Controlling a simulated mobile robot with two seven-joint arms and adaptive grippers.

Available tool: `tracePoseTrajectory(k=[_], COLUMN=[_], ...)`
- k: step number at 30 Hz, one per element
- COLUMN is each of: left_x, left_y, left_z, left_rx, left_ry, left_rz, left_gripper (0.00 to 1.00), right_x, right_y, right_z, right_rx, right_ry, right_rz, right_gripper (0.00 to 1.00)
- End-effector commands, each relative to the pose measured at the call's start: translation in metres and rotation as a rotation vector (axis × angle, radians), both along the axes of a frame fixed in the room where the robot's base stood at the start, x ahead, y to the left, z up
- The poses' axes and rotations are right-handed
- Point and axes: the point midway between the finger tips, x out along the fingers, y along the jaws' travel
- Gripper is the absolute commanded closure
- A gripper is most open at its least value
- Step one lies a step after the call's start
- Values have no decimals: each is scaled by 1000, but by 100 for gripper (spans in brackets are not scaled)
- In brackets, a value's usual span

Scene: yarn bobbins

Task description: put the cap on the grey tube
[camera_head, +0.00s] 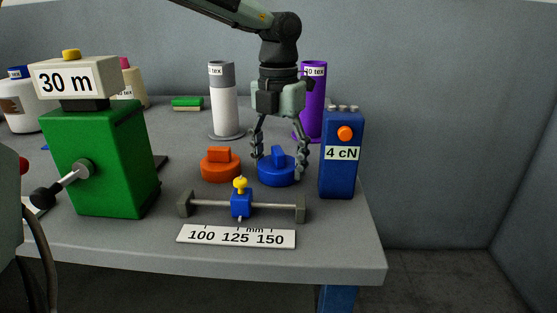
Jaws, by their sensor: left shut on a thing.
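The grey tube (221,100) stands upright on a round base at the back of the table, with a grey top band and a white lower body. My left gripper (278,158) points down at the blue cap (277,175) and is shut on it, with fingers on both sides of its raised grip. The blue cap is on or just above the table; I cannot tell which. An orange cap (221,167) rests on the table to its left. The purple tube (313,104) stands behind the gripper, partly hidden by it. My right gripper is not in view.
A blue box marked 4 cN (341,169) stands close right of the gripper. A sliding gauge (242,204) and scale plate (236,239) lie in front. A green machine (101,160) with a crank stands left. The table (350,247) has bare room at front right.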

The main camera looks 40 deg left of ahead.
Motion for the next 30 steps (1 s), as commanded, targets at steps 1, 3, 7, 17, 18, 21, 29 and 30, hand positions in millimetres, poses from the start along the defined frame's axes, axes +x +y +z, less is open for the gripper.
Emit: tracePoseTrajectory(k=[1, 3, 7, 17, 18, 21, 29, 30], left_x=[0, 0, 0, 0, 0, 0, 1, 2], left_y=[0, 0, 0, 0, 0, 0, 0, 0], left_z=[-2, -3, -3, -3, -3, -2, 33, 43], left_rx=[0, 0, 0, 0, 0, 0, 1, 1], left_ry=[0, 0, 0, 0, 0, -1, -5, -7], left_rz=[0, 0, 0, 0, 0, 0, 1, 1], left_gripper=[48, 48, 26, 9, 9, 9, 9, 9], right_x=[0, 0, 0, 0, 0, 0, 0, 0], right_y=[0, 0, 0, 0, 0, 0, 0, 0], right_z=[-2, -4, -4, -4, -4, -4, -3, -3], right_rx=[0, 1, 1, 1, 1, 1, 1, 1], right_ry=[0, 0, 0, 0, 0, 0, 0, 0], right_rz=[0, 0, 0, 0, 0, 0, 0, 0], right_gripper=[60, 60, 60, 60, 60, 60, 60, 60])
